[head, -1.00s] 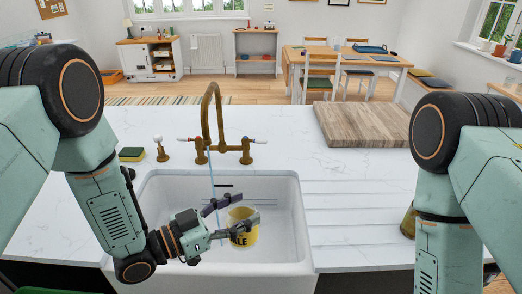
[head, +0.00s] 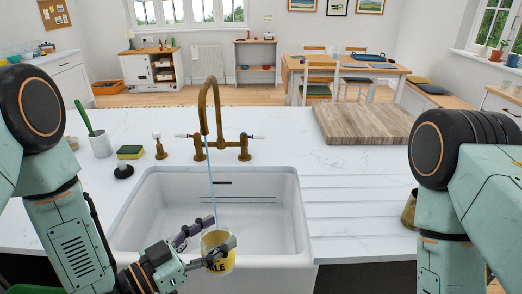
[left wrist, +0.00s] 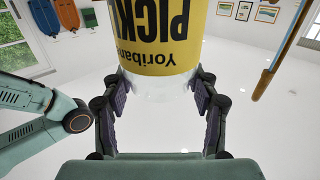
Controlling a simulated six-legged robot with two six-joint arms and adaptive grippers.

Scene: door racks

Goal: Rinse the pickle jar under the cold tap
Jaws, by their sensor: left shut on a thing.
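The pickle jar (head: 217,262) has a yellow label with dark lettering. My left gripper (head: 221,231) is shut on it and holds it over the near part of the white sink (head: 281,185). In the left wrist view the jar (left wrist: 160,45) sits between the fingers (left wrist: 162,90), its label upside down in the picture. The brass tap (head: 217,100) has a blue-ended lever (head: 258,137) on the right and a red-ended one (head: 181,136) on the left. A thin water stream (head: 211,180) runs down to the jar's top in the picture. My right gripper is out of view.
A wooden board (head: 362,123) lies back right.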

